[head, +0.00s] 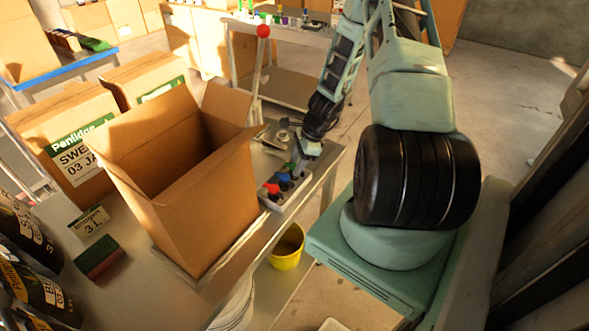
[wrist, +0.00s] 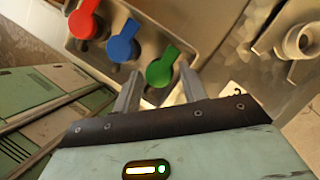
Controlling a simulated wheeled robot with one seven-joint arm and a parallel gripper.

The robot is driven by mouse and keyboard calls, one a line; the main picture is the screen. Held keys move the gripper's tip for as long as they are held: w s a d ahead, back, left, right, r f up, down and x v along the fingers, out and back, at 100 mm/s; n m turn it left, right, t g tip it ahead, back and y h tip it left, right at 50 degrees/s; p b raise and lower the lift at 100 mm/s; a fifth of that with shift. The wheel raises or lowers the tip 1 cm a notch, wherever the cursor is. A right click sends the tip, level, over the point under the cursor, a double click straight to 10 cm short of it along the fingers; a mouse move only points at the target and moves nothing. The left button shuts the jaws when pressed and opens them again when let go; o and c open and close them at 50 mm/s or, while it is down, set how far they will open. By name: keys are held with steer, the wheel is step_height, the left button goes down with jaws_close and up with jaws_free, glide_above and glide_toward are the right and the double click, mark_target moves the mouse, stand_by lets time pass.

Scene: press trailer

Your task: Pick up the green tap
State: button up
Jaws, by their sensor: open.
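The green tap (wrist: 161,68) is a flat green handle with a round end, last in a row on a metal tray (wrist: 215,15) in the wrist view. A blue tap (wrist: 124,42) and a red tap (wrist: 85,20) stand beside it. My gripper (wrist: 158,80) is open, with one finger on each side of the green tap's round end; I cannot tell whether they touch it. In the head view my gripper (head: 299,163) is over the tray's far end and largely hides the green tap. The red tap (head: 271,188) and blue tap (head: 283,178) show there.
A large open cardboard box (head: 205,225) stands left of the tray on the metal bench (head: 140,275). Metal fittings (wrist: 300,40) lie to the right in the wrist view. A lever with a red ball (head: 263,31) rises behind. A yellow bucket (head: 287,250) is below the bench edge.

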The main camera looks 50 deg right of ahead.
steer(key=shift+f, duration=0.2)
steer(key=c, duration=0.8)
steer(key=shift+o, duration=0.2)
steer(key=shift+r, duration=0.15)
